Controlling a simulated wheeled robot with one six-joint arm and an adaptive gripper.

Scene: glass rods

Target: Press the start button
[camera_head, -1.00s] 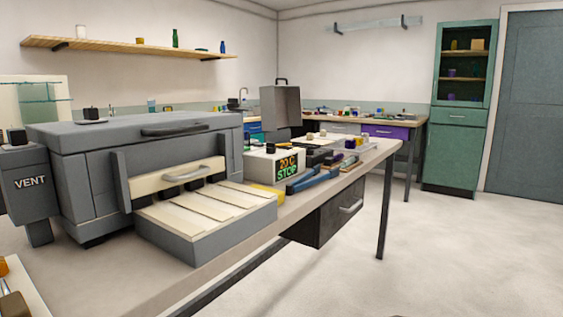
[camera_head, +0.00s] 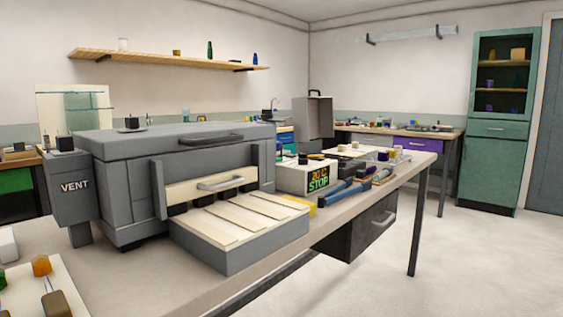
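A white control box (camera_head: 293,178) stands on the bench right of a grey kiln-like unit (camera_head: 180,178). Its dark display (camera_head: 319,176) reads "20 C" in orange and "STOP" in green. Small dark and pale knobs or buttons (camera_head: 303,159) sit on top of the box. I cannot tell which of them, if any, is the start button. My gripper is not in view.
A grey block with pale slats (camera_head: 240,222) juts out before the unit. A grey VENT box (camera_head: 72,188) stands at its left. Blue-handled tools (camera_head: 343,193) lie right of the control box. A pale tray (camera_head: 30,296) with small coloured pieces is at lower left. Open floor (camera_head: 470,270) lies right.

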